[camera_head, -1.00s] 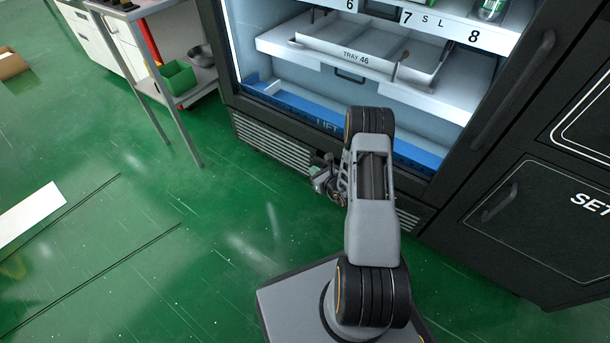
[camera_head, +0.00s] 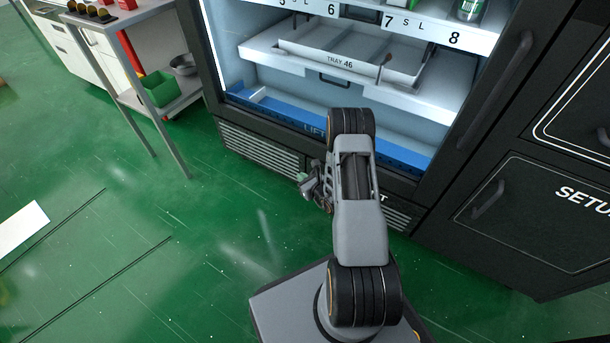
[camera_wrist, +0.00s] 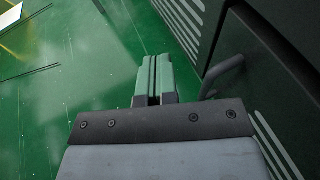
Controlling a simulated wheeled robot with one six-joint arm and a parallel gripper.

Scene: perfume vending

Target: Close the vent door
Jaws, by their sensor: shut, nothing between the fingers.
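My gripper (camera_head: 304,178) is low in front of the machine's base in the head view, with its fingers shut and empty. In the wrist view my gripper (camera_wrist: 157,62) shows two green fingers together, pointing away over the floor. The dark vent door (camera_wrist: 265,58) with a bar handle (camera_wrist: 226,74) is to the right of the fingers, with a visible gap between fingers and handle. In the head view my arm hides most of the vent door (camera_head: 386,186); only the end of its lettering shows. I cannot tell how far open it stands.
Slatted grilles (camera_head: 262,148) run along the machine's base. Above are a blue-edged bay and a pulled-out tray (camera_head: 375,62). A metal side table (camera_head: 150,100) stands at the left, and a dark cabinet door (camera_head: 540,215) at the right.

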